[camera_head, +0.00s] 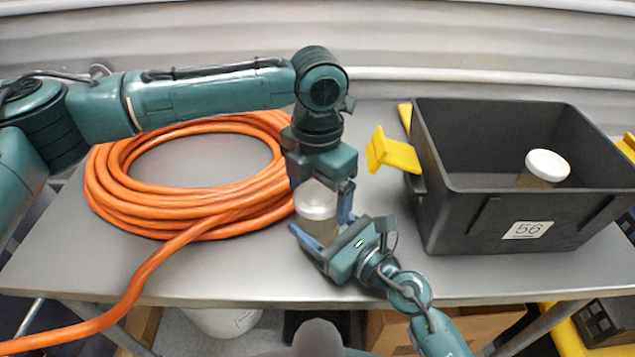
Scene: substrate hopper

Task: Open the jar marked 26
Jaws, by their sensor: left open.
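A clear jar with a whitish lid (316,203) and tan contents stands upright near the table's front middle. No number is readable on it. My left gripper (322,192) points down from above, open, with its fingers on either side of the lid. My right gripper (328,232) reaches in from the lower right at the jar's body, its fingers on either side of it. Whether they press on the jar is hard to tell. A second jar with a white lid (547,165) is inside the black bin, its lower part hidden.
The black bin (470,222), labelled 56, stands on the right of the grey table (200,278). A yellow piece (393,153) sticks out at its left side. A coiled orange hose (110,195) fills the table's left and hangs over the front edge.

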